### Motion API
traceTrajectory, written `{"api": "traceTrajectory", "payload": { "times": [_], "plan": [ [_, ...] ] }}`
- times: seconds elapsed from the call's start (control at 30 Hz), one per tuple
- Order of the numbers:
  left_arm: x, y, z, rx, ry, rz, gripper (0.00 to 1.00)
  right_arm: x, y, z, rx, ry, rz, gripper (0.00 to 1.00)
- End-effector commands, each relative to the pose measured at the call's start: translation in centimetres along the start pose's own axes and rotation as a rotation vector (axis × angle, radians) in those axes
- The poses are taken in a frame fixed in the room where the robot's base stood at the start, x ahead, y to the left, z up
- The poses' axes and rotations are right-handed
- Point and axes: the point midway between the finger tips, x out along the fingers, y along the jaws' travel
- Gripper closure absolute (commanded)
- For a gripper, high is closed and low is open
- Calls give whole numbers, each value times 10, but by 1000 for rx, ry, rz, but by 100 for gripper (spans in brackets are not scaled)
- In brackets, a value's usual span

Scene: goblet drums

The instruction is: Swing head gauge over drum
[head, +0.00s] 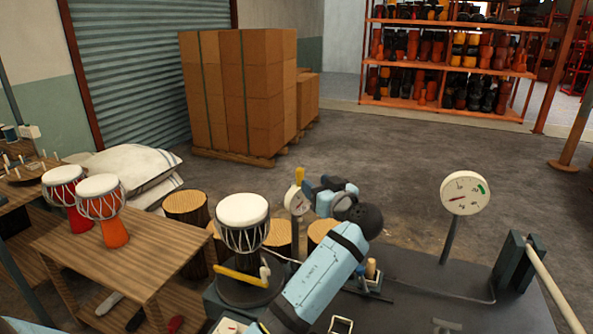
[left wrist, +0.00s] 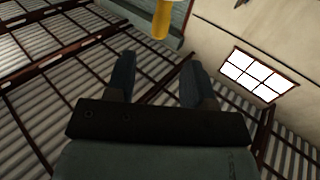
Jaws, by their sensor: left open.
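A goblet drum (head: 243,222) with a white head stands upright on a dark round stand on the bench. Right of it is a small white dial gauge (head: 296,202), the likely head gauge, with a yellow handle (head: 299,175) on top. It is beside the drum, not over it. My left gripper (head: 311,188) is open just right of the gauge, partly hidden by its own wrist. In the left wrist view its two fingers (left wrist: 160,75) are apart with nothing between them. A yellow piece (left wrist: 161,20), probably the handle, is beyond the fingertips. My right gripper is not in view.
A large dial (head: 466,192) stands on a post at the right of the dark bench (head: 430,290). A yellow lever (head: 240,276) is at the drum stand's front. Two drums (head: 102,197) stand on a wooden table (head: 150,250) at left. Log stools are behind.

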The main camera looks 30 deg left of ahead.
Motion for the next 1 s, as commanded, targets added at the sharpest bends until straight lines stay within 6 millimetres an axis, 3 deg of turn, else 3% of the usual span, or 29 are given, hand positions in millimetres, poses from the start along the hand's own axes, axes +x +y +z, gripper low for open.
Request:
{"api": "traceTrajectory", "payload": {
  "times": [0.2, 0.5, 0.9, 0.93, 1.0],
  "plan": [
    [50, -1, -2, 4, 2, -2, 52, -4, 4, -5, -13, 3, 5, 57],
    [94, 0, 0, 5, 1, 1, 52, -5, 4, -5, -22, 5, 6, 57],
    [103, 0, 1, 3, -1, 2, 52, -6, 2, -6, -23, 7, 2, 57],
    [103, 0, 1, 3, -1, 2, 54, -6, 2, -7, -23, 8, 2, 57],
    [102, 0, 1, 3, -1, 2, 70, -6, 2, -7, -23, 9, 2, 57]
  ]
}}
